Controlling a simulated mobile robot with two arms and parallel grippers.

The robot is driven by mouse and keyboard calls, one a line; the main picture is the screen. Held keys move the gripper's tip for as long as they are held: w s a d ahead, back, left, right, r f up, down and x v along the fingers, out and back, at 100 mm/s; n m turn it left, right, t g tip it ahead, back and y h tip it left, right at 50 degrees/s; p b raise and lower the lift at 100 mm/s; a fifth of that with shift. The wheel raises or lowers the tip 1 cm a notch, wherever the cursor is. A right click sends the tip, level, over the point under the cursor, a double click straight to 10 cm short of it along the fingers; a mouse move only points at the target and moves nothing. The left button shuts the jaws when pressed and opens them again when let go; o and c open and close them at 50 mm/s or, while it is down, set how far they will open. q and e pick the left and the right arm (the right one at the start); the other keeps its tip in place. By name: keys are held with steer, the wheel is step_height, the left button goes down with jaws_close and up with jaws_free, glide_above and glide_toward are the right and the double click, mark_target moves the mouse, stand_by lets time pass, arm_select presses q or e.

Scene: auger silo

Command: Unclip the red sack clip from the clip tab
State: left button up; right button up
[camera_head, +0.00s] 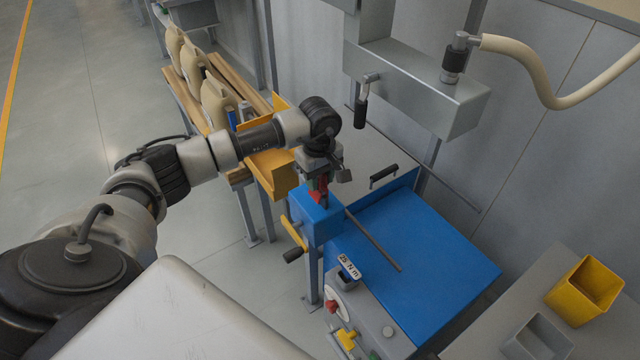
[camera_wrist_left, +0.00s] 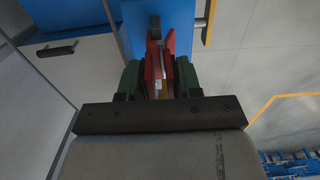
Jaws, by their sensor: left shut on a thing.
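The red sack clip (camera_wrist_left: 150,65) shows in the left wrist view between the green fingers of my left gripper (camera_wrist_left: 160,78). The gripper is shut on it. A pale strip and a bit of yellow show between the clip's two red sides. In the head view my left gripper (camera_head: 318,182) points down above the blue box at the machine's corner, and only a little red of the clip (camera_head: 320,188) shows there. The clip tab cannot be told apart, so I cannot tell whether the clip is still on it. My right gripper is not in view.
A blue machine lid (camera_head: 420,250) with a thin rod lies to the right. A control panel (camera_head: 365,325) with knobs is in front of it. A yellow bin (camera_head: 585,290) stands far right. Beige jugs (camera_head: 218,100) stand on a wooden bench behind my left arm. A grey chute (camera_head: 415,85) hangs above.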

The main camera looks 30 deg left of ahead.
arm_select(q)
steer(key=shift+s+r+p, duration=0.2)
steer(key=shift+r+p, duration=1.3)
steer(key=shift+r, duration=1.25)
